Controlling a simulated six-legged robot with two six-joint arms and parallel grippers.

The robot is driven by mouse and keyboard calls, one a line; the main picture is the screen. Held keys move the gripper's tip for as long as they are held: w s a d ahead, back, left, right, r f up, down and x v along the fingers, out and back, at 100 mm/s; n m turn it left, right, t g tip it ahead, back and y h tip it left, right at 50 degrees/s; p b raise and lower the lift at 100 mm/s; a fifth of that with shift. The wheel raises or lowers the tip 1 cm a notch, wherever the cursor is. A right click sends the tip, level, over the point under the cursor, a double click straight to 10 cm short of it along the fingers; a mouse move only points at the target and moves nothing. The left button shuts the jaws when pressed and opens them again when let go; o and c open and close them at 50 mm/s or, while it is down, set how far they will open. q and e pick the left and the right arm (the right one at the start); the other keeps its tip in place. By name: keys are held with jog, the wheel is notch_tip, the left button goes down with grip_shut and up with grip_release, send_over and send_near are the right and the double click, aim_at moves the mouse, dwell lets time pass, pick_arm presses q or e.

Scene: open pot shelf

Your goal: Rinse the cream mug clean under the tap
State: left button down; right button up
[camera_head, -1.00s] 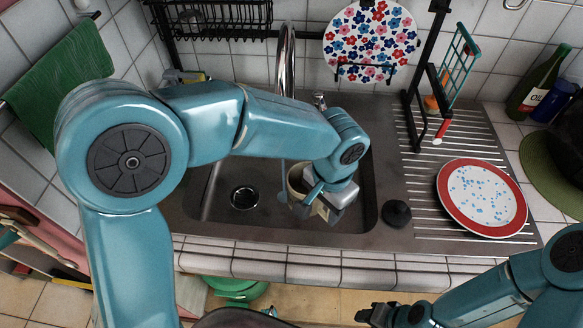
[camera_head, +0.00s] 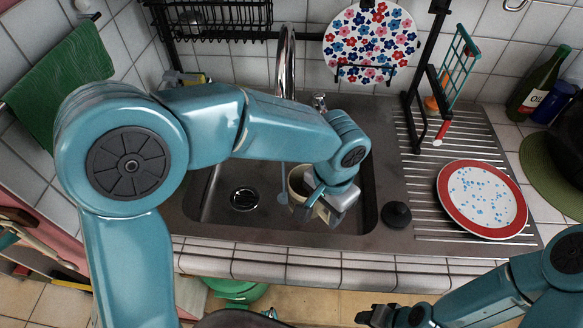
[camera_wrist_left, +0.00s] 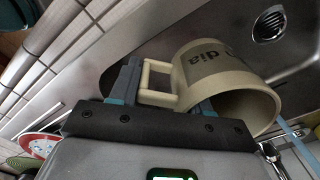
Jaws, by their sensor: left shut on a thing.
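The cream mug (camera_head: 296,181) is over the sink basin, partly hidden by my left arm. In the left wrist view the mug (camera_wrist_left: 222,76) has dark lettering and lies tilted, with its mouth facing the lower right. My left gripper (camera_wrist_left: 165,95) is shut on the mug at its handle; it also shows in the head view (camera_head: 314,197). The tap (camera_head: 287,60) arches over the sink. A thin blue stream (camera_head: 282,172) comes down beside the mug, on its left; whether it enters the mug is unclear. My right gripper (camera_head: 372,316) is at the lower edge, its jaws unclear.
The sink (camera_head: 215,205) has a drain (camera_head: 243,199) at left and a black stopper (camera_head: 396,214) on its right rim. A red-rimmed plate (camera_head: 452,212) lies on the drainboard. A floral plate (camera_head: 343,50) and a black rack (camera_head: 215,32) are behind. A green bottle (camera_head: 536,82) stands at far right.

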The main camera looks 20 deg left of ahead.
pick_arm(q)
jog(key=shift+r, duration=0.1)
jog(key=s+d+r+p, duration=0.2)
jog(key=d+r, duration=0.1)
jog(key=shift+s+r, duration=0.2)
jog(key=shift+s, duration=0.1)
jog(key=shift+s+d+r, duration=0.25)
jog(key=shift+s+d, duration=0.1)
jog(key=shift+d, duration=0.05)
dwell(0.3)
